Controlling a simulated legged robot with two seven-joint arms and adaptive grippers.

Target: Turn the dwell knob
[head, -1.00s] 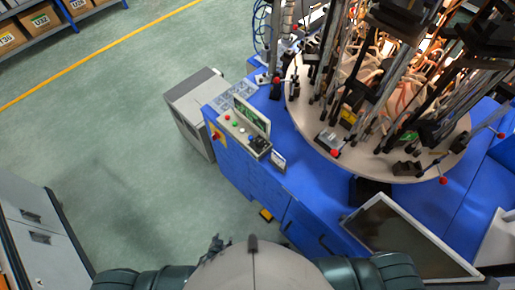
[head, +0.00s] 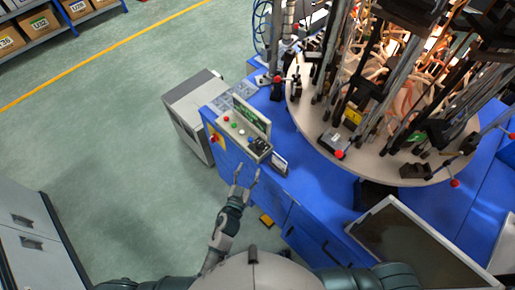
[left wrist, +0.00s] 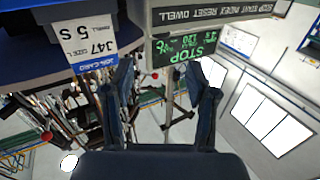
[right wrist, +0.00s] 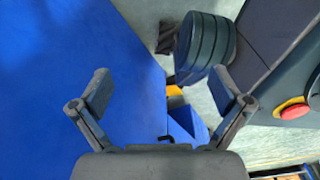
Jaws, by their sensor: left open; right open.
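The control panel (head: 235,134) stands on the blue machine's near left corner, with several coloured buttons and a dark knob (head: 259,145) at its right end. My left gripper (head: 246,178) is open and empty, just in front of and below the panel, apart from the knob. Its fingers (left wrist: 162,85) are spread in the left wrist view. My right gripper (right wrist: 161,88) is open and empty, facing a blue surface.
A green-text screen (head: 252,114) rises behind the buttons, and a job card (head: 279,162) stands right of the knob. The round turntable (head: 318,142) carries crowded fixtures. A grey cabinet (head: 187,108) stands left; the floor beyond is clear.

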